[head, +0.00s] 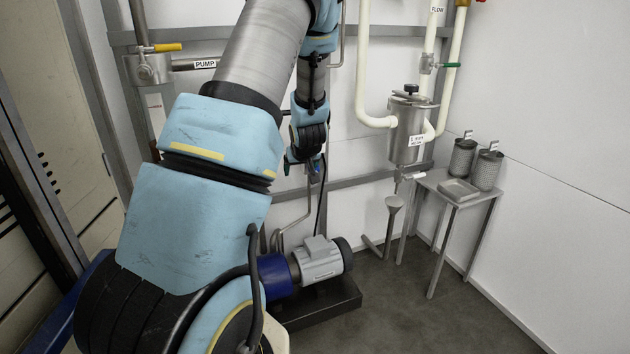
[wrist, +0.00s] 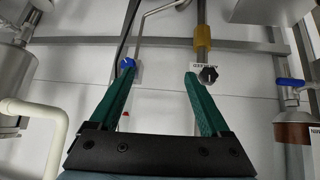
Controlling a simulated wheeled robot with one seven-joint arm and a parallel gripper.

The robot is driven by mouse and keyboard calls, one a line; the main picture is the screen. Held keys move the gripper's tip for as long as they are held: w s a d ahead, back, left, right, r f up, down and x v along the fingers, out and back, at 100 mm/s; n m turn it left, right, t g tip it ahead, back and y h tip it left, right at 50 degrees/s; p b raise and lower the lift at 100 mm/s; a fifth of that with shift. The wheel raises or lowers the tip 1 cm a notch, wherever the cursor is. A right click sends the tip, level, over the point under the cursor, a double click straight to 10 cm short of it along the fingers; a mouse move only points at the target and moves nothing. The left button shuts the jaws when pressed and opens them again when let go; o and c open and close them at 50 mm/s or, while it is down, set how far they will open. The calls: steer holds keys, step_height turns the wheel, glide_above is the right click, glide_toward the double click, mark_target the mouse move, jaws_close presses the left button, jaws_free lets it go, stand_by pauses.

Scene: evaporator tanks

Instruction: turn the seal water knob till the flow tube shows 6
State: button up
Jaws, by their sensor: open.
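My gripper (wrist: 160,71) is open and empty in the wrist view, its two green fingers spread toward the wall. A dark lobed knob (wrist: 208,74), with a small white label beside it, is just right of the right fingertip. It looks like the seal water knob, but the label is too small to read. A yellow fitting (wrist: 203,37) sits on the upright pipe above this knob; I cannot make out a flow tube reading. A blue knob (wrist: 127,63) is at the left fingertip; I cannot tell if they touch. In the head view my arm hides most of this area.
In the wrist view a blue-handled valve (wrist: 290,82) is on the right and a cream pipe (wrist: 45,125) on the left. In the head view a pump motor (head: 318,260) is on the floor below; a strainer vessel (head: 410,130) and small table (head: 452,188) stand right.

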steer(key=w+d+f+t+y+b, duration=0.5)
steer(key=w+d+f+t+b, duration=0.35)
steer(key=w+f, duration=0.3)
steer(key=shift+n, duration=0.3)
steer(key=x, duration=1)
steer(key=shift+w+d+p, duration=0.15)
steer(key=shift+w+p, duration=0.25)
steer(key=shift+w, duration=0.05)
steer(key=shift+c, duration=0.4)
jaws_close()
